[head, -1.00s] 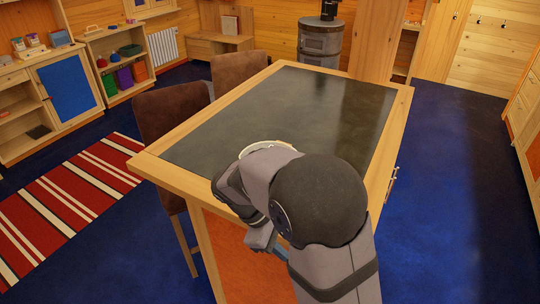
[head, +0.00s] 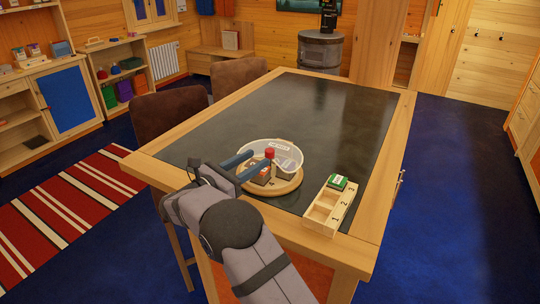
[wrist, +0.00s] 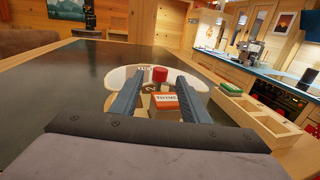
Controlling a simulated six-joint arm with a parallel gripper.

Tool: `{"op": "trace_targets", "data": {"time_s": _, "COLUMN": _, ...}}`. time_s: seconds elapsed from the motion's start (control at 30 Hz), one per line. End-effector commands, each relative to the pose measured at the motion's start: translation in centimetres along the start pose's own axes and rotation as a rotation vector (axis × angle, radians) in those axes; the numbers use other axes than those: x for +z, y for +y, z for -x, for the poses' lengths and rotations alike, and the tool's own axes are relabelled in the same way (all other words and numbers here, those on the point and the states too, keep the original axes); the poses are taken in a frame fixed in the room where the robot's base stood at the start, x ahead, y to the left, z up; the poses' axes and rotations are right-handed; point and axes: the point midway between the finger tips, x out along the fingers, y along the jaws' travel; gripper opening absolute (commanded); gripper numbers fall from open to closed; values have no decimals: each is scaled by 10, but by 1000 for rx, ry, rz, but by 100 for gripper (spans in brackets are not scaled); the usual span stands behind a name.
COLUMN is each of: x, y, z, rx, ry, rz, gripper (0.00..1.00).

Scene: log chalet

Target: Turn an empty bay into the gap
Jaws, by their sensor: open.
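A round wooden turntable (head: 291,187) sits near the table's front edge, with a curved white wall (head: 290,155) around its far side. A red knob (head: 270,152) stands up at its middle. An orange-red box (head: 260,177) sits on the near side; its label reads "THYME" in the wrist view (wrist: 166,98). A dark item beside it is unclear. The gap and any empty bay are hard to make out. My gripper (head: 259,160) is open, its blue fingers reaching over the turntable. In the wrist view, the red knob (wrist: 160,73) shows between the fingertips; contact is unclear.
A wooden rack (head: 320,224) numbered 1 to 3 stands right of the turntable; a green box (head: 339,182) is at 3, and 1 and 2 look empty. The dark tabletop (head: 330,105) behind is clear. Brown chairs (head: 170,105) stand along the left side.

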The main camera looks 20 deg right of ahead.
Motion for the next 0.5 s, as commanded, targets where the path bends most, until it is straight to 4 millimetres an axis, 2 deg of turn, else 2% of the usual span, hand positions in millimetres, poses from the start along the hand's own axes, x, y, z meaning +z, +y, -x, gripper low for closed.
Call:
{"op": "trace_targets", "data": {"time_s": 0.23, "x": 2, "y": 0, "z": -12, "rx": -2, "ry": 2, "rz": -1, "gripper": 41}}
{"op": "trace_targets", "data": {"time_s": 0.5, "x": 2, "y": -1, "z": -46, "rx": -4, "ry": 3, "rz": 0, "gripper": 41}}
